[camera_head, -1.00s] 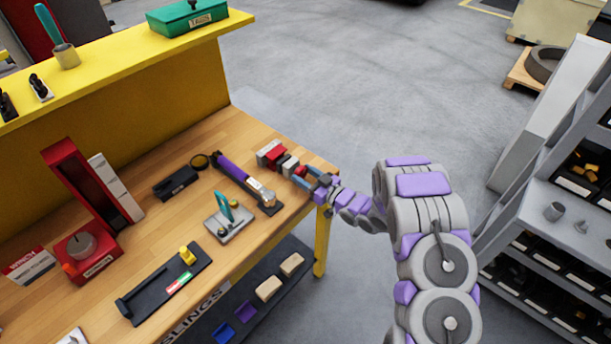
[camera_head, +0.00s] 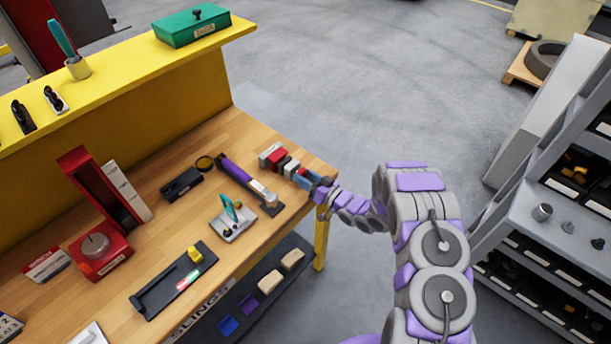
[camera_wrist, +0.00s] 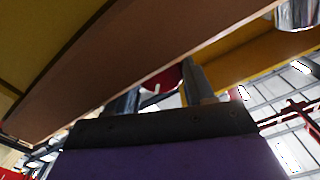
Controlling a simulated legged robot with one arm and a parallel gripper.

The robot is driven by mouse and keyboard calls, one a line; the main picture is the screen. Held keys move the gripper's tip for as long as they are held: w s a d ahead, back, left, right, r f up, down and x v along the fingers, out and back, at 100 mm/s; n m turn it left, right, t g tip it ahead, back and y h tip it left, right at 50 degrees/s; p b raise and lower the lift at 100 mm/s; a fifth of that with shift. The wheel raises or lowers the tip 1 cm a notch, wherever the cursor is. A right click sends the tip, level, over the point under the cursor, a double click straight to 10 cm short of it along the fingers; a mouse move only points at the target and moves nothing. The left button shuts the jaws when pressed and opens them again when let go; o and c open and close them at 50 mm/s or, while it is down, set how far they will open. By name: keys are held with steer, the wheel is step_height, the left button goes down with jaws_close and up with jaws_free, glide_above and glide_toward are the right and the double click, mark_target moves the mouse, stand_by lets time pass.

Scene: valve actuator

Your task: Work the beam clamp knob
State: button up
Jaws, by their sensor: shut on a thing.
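The beam clamp (camera_head: 277,158), with red, grey and white blocks, sits at the bench's far right corner. Its red knob (camera_wrist: 163,78) shows in the wrist view between my two fingers, partly hidden by the bench edge and the fingers. My gripper (camera_head: 306,178) reaches in from the right at the bench corner and is shut on the knob. In the wrist view my gripper (camera_wrist: 162,92) has one finger on each side of the knob. In the head view the knob is mostly covered by the fingers.
The wooden bench (camera_head: 165,233) holds a purple-handled tool (camera_head: 240,176), a teal-levered fixture (camera_head: 232,218) and a red dial box (camera_head: 99,248) left of my gripper. A grey shelf rack (camera_head: 515,225) stands at the right. Open floor lies behind the bench.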

steer(key=shift+w, duration=0.1)
steer(key=o, duration=1)
steer(key=shift+d, duration=0.1)
steer(key=shift+o, duration=0.2)
steer(key=v, duration=1.7)
steer(key=shift+d+p, duration=0.2)
steer(key=shift+p, duration=0.2)
steer(key=shift+f, duration=0.15)
steer(key=shift+c, duration=0.2)
